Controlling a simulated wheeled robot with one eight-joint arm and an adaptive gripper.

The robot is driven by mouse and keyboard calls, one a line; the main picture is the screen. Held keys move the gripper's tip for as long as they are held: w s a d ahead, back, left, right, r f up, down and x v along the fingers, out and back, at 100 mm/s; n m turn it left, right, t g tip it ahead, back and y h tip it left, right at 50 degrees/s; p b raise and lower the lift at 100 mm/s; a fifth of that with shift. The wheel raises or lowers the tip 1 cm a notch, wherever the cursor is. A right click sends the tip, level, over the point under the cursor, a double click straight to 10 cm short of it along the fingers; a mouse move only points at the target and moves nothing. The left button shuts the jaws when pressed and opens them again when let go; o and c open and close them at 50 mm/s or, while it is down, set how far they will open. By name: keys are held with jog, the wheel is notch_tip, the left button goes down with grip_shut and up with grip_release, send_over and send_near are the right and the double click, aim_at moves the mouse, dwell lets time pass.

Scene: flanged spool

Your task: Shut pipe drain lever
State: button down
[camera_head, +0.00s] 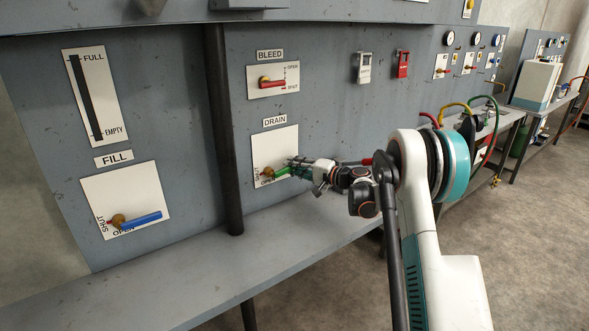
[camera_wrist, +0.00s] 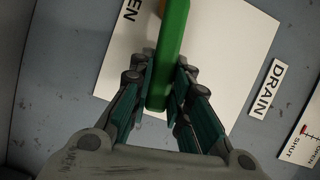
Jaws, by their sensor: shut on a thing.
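The drain lever (camera_head: 282,171) is a green handle on a brass pivot, on a white plate (camera_head: 287,141) under the DRAIN label (camera_head: 275,120). It points right and slightly up from the pivot, near the OPEN mark. SHUT is written up the plate's left side. My gripper (camera_head: 296,165) is at the lever's free end. In the wrist view the green lever (camera_wrist: 171,50) runs down between the fingers of my gripper (camera_wrist: 162,88), which are shut on its end. The lever's pivot is mostly out of the wrist view.
A dark vertical pipe (camera_head: 221,130) stands left of the drain plate. The red bleed lever (camera_head: 272,84) is above, and the blue fill lever (camera_head: 140,219) is at left. A grey bench ledge (camera_head: 200,280) runs below. Red and white lockout tags hang at upper right.

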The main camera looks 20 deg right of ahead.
jog(key=shift+f+m+b, duration=0.4)
jog(key=shift+f+m, duration=0.35)
jog(key=shift+m, duration=0.15)
jog(key=shift+y, duration=0.3)
jog(key=c, duration=1.5)
grip_release()
jog(key=v, duration=1.2)
jog(key=shift+f, duration=0.15)
